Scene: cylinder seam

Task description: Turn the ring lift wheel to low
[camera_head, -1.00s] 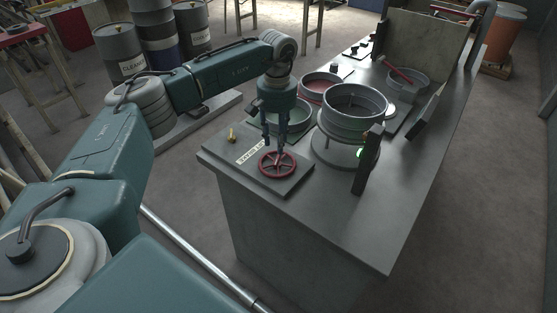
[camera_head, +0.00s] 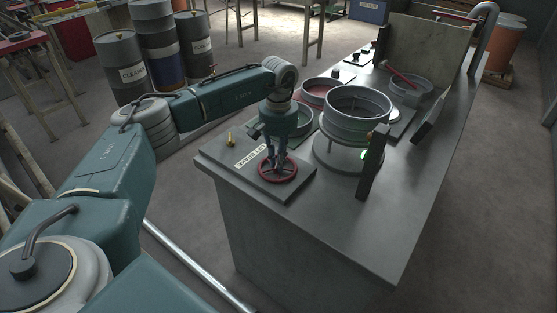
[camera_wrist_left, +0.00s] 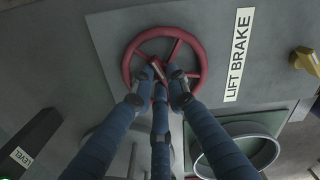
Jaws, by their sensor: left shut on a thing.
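The red handwheel (camera_head: 294,174) lies flat on a raised grey plate at the near left corner of the bench. My left gripper (camera_head: 277,160) points down onto it from above. In the left wrist view, its blue fingers (camera_wrist_left: 160,80) are shut around the hub and spokes of the red wheel (camera_wrist_left: 127,62), hiding part of the hub. A white label reading LIFT BRAKE (camera_wrist_left: 239,54) sits beside the wheel. No low mark can be made out. My right gripper is not in view.
A small yellow lever (camera_head: 230,139) stands by the label. A grey ring stack (camera_head: 357,108) stands right of my gripper, with a dark upright post (camera_head: 372,165) beside it. Shallow round pans stand behind. The near bench top is clear.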

